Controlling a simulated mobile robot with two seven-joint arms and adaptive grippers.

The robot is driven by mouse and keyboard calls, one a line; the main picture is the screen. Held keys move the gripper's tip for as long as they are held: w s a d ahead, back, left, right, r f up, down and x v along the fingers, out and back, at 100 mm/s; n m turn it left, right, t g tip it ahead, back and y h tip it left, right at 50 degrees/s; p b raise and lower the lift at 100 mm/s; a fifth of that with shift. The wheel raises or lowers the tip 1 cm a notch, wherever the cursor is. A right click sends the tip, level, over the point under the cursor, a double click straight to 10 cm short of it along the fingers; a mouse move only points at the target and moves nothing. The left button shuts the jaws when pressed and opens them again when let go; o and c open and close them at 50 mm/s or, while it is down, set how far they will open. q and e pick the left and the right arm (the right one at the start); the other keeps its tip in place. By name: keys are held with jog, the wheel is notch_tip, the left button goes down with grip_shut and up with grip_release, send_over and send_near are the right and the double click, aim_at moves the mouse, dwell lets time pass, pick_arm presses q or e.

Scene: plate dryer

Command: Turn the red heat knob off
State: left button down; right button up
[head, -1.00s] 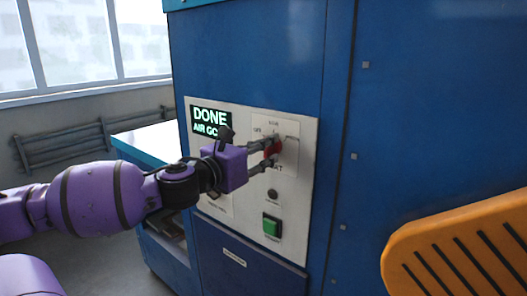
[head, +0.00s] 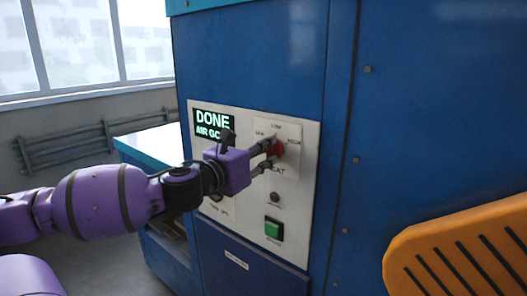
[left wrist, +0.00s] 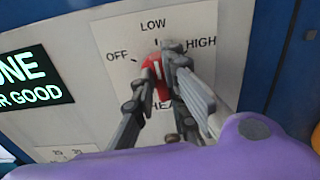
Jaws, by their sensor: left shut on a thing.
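The red heat knob (left wrist: 157,76) sits on a white plate (left wrist: 205,18) marked OFF, LOW and HIGH. In the left wrist view my left gripper (left wrist: 158,68) is shut on the knob, with one finger on each side of it. The fingers hide part of the knob. A white line shows on its face, running roughly up and down the picture; its exact setting is hard to tell. In the head view the knob (head: 279,148) shows just beyond the fingertips of my left gripper (head: 270,154). My right gripper is out of view.
Below the knob are a small black button (head: 275,198) and a green button (head: 273,229). An orange slotted part (head: 460,250) stands at the lower right. Windows are at the left.

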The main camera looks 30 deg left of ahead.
pick_arm(q)
jog(key=shift+a+f+n+p, duration=0.15)
jog(key=shift+n+p, duration=0.8)
jog(key=shift+n, duration=1.85)
jog(key=shift+a+f+n+p, duration=0.1)
jog(key=shift+n+p, duration=0.85)
jog(key=shift+n, duration=1.85)
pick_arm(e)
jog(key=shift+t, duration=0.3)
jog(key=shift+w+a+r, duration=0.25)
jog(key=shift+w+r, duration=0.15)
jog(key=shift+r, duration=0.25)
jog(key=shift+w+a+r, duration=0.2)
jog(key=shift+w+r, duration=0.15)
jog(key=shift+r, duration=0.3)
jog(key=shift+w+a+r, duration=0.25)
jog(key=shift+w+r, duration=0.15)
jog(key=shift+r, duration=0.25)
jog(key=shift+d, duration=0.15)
pick_arm(q)
jog(key=c, duration=1.8)
grip_release()
jog(key=shift+r, duration=0.1)
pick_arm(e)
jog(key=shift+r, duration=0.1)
pick_arm(q)
jog(key=shift+o, duration=0.2)
jog(key=shift+s, duration=0.1)
